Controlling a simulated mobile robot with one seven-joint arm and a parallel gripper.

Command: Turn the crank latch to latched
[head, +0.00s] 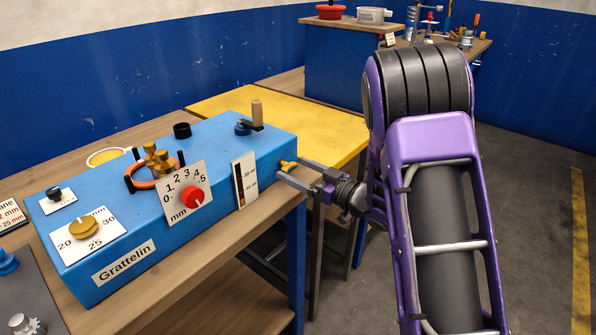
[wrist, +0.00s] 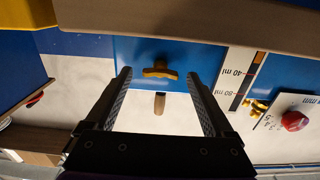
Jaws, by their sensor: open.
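A yellow wing-shaped handle (head: 288,166) sticks out of the right end face of the blue box (head: 215,222). In the wrist view this handle (wrist: 160,73) lies between my fingertips, its wings crosswise toward the two fingers, with a gap on each side. My gripper (head: 291,169) is open and empty at that end face; its fingers (wrist: 159,76) also show in the wrist view. A crank with an upright wooden grip (head: 257,112) stands on the box top; its grip also shows in the wrist view (wrist: 159,103). I cannot tell which of the two is the crank latch.
The box also bears a red knob (head: 194,197), a brass dial (head: 84,228), an orange ring (head: 138,178) and a black-and-white scale plate (head: 244,180). It stands on a wooden bench (head: 205,262). A yellow table (head: 325,134) is behind. My arm fills the right side.

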